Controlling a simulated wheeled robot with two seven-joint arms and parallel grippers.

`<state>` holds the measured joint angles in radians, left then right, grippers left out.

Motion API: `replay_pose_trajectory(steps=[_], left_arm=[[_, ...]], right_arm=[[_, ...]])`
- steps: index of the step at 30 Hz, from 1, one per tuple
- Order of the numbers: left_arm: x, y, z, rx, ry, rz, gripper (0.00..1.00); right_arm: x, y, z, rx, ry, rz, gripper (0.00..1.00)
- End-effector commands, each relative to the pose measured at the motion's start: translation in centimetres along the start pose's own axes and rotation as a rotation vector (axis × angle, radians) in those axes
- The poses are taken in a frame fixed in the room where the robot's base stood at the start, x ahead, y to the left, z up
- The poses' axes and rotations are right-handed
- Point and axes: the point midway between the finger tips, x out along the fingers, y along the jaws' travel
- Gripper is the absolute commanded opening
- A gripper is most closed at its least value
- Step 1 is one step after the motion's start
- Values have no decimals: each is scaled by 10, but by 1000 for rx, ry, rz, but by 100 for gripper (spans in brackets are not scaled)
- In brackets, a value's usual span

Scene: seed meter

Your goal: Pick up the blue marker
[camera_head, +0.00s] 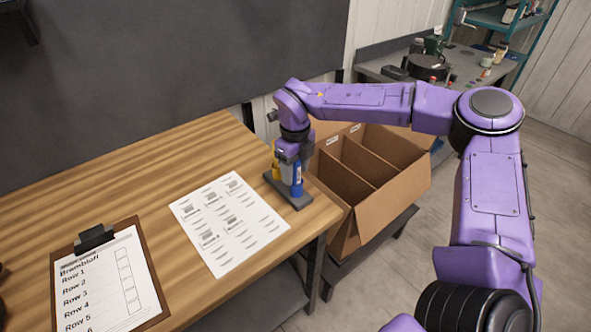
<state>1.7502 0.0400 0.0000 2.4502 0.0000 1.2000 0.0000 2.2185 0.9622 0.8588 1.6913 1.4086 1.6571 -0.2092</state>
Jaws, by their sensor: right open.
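The blue marker (297,184) stands upright on a small dark grey stand (300,201) at the right end of the wooden table. A yellow marker (276,171) stands just left of it, partly hidden. My right gripper (293,165) points down over the stand, with its fingers at the upper part of the blue marker. It is open. I cannot tell from this view whether a finger touches the marker. The marker's top is hidden by the gripper. My left gripper is not in view.
A sheet of printed labels (228,226) lies on the wooden table (150,180), left of the stand. A clipboard (110,285) lies at the front left. An open divided cardboard box (390,204) stands just right of the table. A cluttered grey bench (385,69) is behind.

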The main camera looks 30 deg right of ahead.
Motion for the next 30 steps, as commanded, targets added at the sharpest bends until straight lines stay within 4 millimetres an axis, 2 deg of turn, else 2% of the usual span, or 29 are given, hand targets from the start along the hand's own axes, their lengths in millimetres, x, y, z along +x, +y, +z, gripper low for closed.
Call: replay_pose_trajectory(steps=[3,9,10,12,15,25,30], left_arm=[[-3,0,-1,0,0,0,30],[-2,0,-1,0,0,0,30],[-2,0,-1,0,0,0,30],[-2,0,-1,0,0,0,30],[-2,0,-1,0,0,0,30],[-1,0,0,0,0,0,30],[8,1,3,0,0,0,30]], right_arm=[[12,-1,-1,3,0,2,54],[14,-1,-1,4,-1,1,54],[14,-1,-1,4,-1,1,51],[14,-1,-1,4,-1,1,28],[14,-1,-1,3,-1,0,0],[12,-1,-1,3,-3,0,0],[-4,-1,0,3,-6,-2,0]])
